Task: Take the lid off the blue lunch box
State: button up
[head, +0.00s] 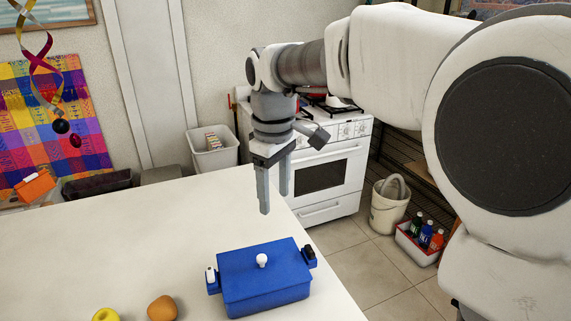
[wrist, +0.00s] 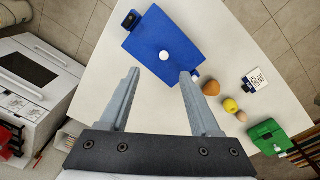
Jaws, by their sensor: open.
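The blue lunch box (head: 265,292) stands on the white table, near its right edge in the head view. Its blue lid (head: 240,266) is on top, with a round white knob (head: 262,260) in the middle. A white clasp (head: 211,276) is on its left end and a black clasp (head: 309,252) on its right end. My gripper (head: 275,204) is open and empty, above the table and apart from the box. In the wrist view the lid (wrist: 150,38) and knob (wrist: 165,55) show beyond my open fingers (wrist: 160,74).
A yellow fruit (head: 105,315) and an orange-brown one (head: 162,308) lie left of the box. The wrist view also shows a small white box (wrist: 255,79) and a green box (wrist: 268,137) on the table. A white stove (head: 325,175) stands behind. The table's left part is clear.

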aim_at(261, 257)
jog(key=shift+n+g, duration=0.3)
jog(key=shift+n, duration=0.5)
jog(key=a+f, duration=0.1)
jog(key=f, duration=0.5)
jog(key=w+a+f, duration=0.1)
jog(key=f, duration=0.5)
jog(key=a+f, duration=0.1)
jog(key=f, duration=0.5)
jog(key=shift+w+a+f, duration=0.3)
grip_shut()
